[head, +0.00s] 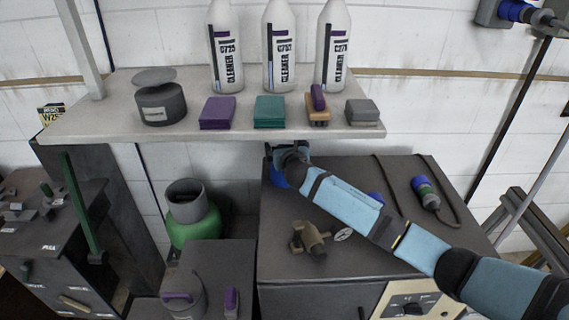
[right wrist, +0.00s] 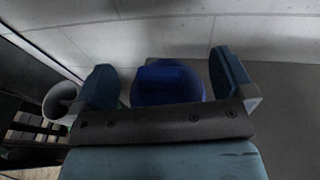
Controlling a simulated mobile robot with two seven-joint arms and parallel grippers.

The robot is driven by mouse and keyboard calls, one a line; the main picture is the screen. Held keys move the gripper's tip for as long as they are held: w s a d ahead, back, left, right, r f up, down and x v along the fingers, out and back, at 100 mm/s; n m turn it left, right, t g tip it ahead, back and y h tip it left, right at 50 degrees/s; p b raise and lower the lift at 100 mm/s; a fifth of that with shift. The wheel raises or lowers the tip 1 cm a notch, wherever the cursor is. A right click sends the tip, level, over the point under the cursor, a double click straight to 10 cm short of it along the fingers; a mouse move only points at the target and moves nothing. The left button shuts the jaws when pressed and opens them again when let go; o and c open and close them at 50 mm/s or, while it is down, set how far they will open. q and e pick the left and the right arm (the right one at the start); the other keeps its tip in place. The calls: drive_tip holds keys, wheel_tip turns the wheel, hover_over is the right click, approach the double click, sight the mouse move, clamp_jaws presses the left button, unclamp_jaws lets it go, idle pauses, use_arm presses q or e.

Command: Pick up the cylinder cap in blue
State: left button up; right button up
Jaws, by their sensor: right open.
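The blue cylinder cap (head: 277,178) stands at the back left corner of the dark cabinet top, partly hidden by my right gripper and arm in the head view. In the right wrist view the blue cap (right wrist: 167,84) sits between the two fingers, with a visible gap on each side. My right gripper (head: 286,152) is at the cap, under the shelf edge. It also shows in the right wrist view (right wrist: 165,72), open and holding nothing. Whether the cap touches the gripper's palm, I cannot tell. My left gripper is not in view.
A shelf (head: 85,128) with bottles, sponges and a dark tin overhangs close above the gripper.

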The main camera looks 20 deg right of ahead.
drive_tip(key=shift+w+f, duration=0.1)
drive_tip(key=shift+w, duration=0.3)
drive_tip(key=shift+c, duration=0.5)
drive_tip(key=shift+s, duration=0.1)
drive_tip(key=c, duration=1.4)
